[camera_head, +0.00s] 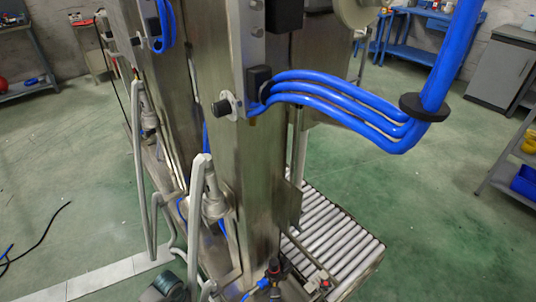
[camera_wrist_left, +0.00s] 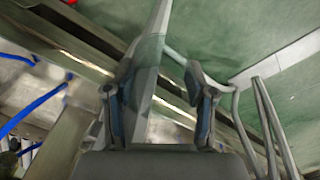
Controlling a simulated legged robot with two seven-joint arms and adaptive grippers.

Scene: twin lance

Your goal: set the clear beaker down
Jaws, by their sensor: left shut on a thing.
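My left gripper (camera_wrist_left: 158,98) shows in the left wrist view, its two dark fingers with blue inner faces standing apart. Between them is a pale, greenish, see-through shape, which seems to be the clear beaker (camera_wrist_left: 148,72). The gripper is shut on it. Its outline blends with the floor and metal behind, so its rim and base are hard to make out. My right gripper is in neither view.
A tall metal machine (camera_head: 240,150) with thick blue hoses (camera_head: 340,105) fills the middle of the head view. A roller conveyor (camera_head: 330,240) lies at its foot. Bent grey bars (camera_head: 143,180) stand at its left. Green floor (camera_head: 420,220) is open at right. Benches and shelves line the walls.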

